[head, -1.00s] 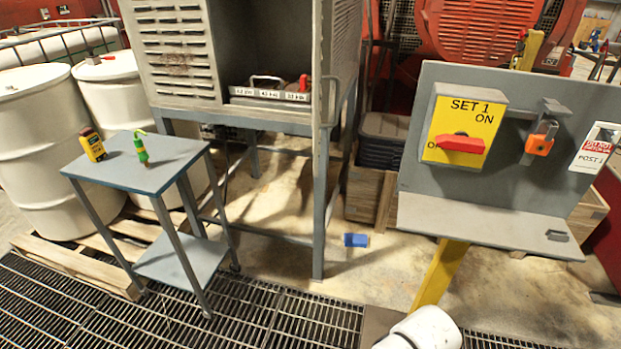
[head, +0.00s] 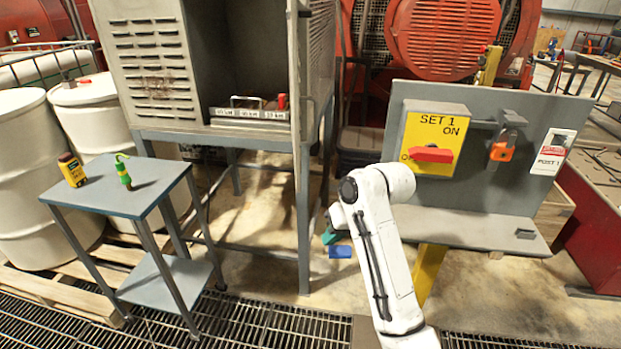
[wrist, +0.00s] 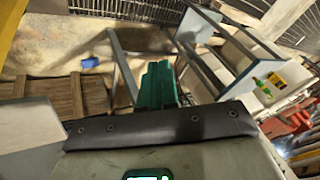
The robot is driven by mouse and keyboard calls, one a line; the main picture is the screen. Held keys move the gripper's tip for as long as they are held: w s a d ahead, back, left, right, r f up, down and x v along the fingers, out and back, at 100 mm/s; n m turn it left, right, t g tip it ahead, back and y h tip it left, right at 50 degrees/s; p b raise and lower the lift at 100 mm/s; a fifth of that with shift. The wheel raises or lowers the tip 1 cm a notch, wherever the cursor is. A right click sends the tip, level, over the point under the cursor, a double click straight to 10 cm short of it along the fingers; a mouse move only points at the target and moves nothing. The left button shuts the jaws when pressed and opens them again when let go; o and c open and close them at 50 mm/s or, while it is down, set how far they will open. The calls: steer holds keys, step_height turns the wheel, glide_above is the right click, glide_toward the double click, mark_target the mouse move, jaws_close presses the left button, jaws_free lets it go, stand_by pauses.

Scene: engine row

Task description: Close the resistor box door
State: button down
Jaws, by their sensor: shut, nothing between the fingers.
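The resistor box (head: 155,60) is a grey louvred cabinet on legs, and its front opening is uncovered. A grey upright panel (head: 298,75) at the right of the opening, seen almost edge-on, appears to be the door standing open. Inside, a resistor tray (head: 250,114) with a handle, white labels and a red part shows. The door cannot be made out in the wrist view.
A grey side table (head: 125,185) with a green bottle and a yellow device stands front left. A switch panel (head: 480,222) on a yellow post stands right, close to my arm. A blue block (head: 340,252) lies on the floor, also in the wrist view (wrist: 90,62). Floor grating runs along the front.

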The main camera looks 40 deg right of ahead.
steer(key=w+d+r+m+t, duration=0.1)
steer(key=w+d+r, duration=0.1)
steer(key=d+r, duration=0.4)
steer(key=w+d+r+t, duration=0.1)
steer(key=w+d+r, duration=0.25)
steer(key=r, duration=0.45)
steer(key=a+r+p+x, duration=0.1)
steer(key=a+p+x, duration=0.1)
steer(key=x, duration=0.9)
steer(key=shift+w+a+p, duration=0.3)
steer(key=shift+w+p, duration=0.05)
steer(key=shift+p, duration=0.05)
steer(key=shift+a, duration=0.1)
